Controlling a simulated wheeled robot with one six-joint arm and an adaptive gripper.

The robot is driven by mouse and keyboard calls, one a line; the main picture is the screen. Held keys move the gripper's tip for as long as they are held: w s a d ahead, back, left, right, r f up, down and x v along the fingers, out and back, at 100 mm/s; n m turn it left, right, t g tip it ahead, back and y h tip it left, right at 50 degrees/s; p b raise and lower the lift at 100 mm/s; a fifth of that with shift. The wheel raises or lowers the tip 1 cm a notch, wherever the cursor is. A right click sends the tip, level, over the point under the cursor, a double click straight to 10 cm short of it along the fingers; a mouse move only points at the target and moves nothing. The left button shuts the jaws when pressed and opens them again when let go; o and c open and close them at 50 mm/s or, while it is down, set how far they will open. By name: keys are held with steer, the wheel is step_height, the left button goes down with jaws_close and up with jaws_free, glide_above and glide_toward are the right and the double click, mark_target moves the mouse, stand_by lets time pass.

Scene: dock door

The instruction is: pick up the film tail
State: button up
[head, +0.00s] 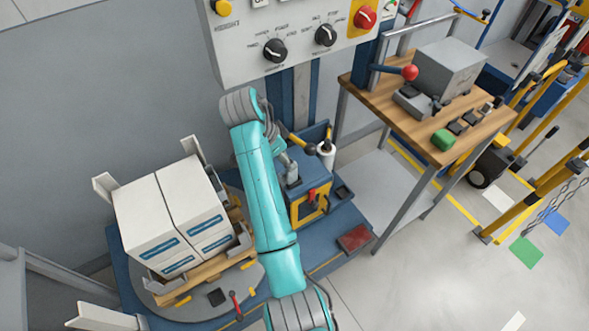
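A white roll (326,152), which looks like the film roll, stands upright on the blue wrapping machine (345,222), just right of my teal arm. I cannot make out a loose film tail on it or on the load. My arm rises from the bottom and bends near the control panel. Its far end is hidden behind its own links, so I cannot make out my gripper's fingers or anything in them.
A grey control panel (300,36) with knobs and a red button hangs above. Yellow barriers (525,195) stand farther right. Floor at lower right is mostly clear.

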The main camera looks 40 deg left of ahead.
mark_target(292, 173)
steer(key=x, duration=0.9)
steer(key=shift+w+a, duration=0.2)
steer(key=shift+a, duration=0.05)
jaws_close()
